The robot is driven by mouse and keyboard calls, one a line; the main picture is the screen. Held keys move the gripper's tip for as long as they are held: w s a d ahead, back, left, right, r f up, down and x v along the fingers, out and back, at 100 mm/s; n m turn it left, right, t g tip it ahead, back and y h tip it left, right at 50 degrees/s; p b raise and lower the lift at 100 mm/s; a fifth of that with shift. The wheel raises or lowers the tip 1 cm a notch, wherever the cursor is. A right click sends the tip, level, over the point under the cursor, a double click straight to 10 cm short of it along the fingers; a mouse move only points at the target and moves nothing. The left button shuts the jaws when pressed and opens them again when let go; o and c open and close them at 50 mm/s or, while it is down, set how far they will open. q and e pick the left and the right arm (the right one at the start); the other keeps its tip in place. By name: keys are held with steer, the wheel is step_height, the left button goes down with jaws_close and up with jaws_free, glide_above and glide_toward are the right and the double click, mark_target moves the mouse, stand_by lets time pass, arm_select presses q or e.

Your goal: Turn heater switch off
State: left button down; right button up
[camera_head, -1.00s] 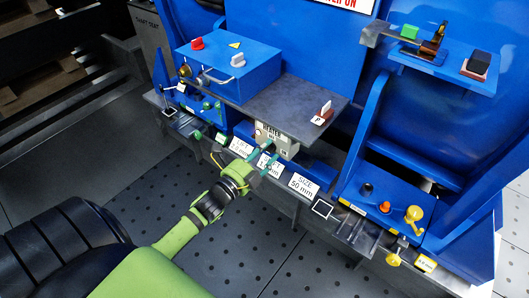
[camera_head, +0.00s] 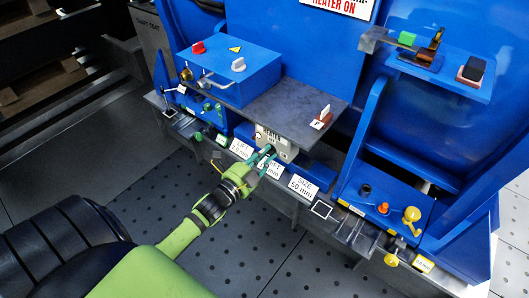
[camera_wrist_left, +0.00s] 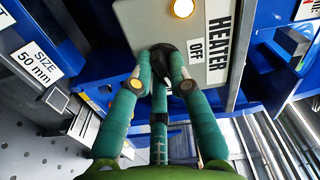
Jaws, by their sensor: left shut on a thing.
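The heater box (camera_head: 286,150) is a beige panel under the front edge of the grey shelf. In the left wrist view the heater panel (camera_wrist_left: 214,74) reads "HEATER" and "OFF", with a glowing round lamp (camera_wrist_left: 183,8) on it. A black switch knob (camera_wrist_left: 166,50) sits on this panel beside the word "OFF", partly hidden by fingers. My left gripper (camera_wrist_left: 160,72) is shut on the knob, its green fingers around it. In the head view my left gripper (camera_head: 262,161) reaches the box from below. My right gripper is not in view.
A sign (camera_head: 341,5) reading "HEATER ON" hangs at the top. A blue box (camera_head: 229,76) with a red knob, a grey knob and a handle stands on the shelf (camera_head: 290,103). White size labels (camera_head: 303,187) line the front rail. Yellow and orange knobs stand at right.

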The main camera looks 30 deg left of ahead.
arm_select(q)
steer(key=n+p, duration=0.1)
steer(key=n, duration=0.1)
steer(key=n+p, duration=0.2)
steer(key=n, duration=0.1)
steer(key=shift+d+r+n, duration=0.1)
steer(key=shift+r+n, duration=0.1)
steer(key=shift+n, duration=0.6)
steer(key=shift+n+p, duration=0.65)
steer(key=shift+n, duration=0.25)
steer(key=n+p, duration=0.1)
steer(key=n, duration=0.1)
steer(key=shift+n, duration=0.3)
steer(key=shift+n+p, duration=0.3)
steer(key=shift+n, duration=1.8)
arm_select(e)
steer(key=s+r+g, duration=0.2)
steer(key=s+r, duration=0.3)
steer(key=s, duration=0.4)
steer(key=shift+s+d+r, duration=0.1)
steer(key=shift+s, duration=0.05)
arm_select(q)
steer(key=c, duration=1.2)
jaws_free()
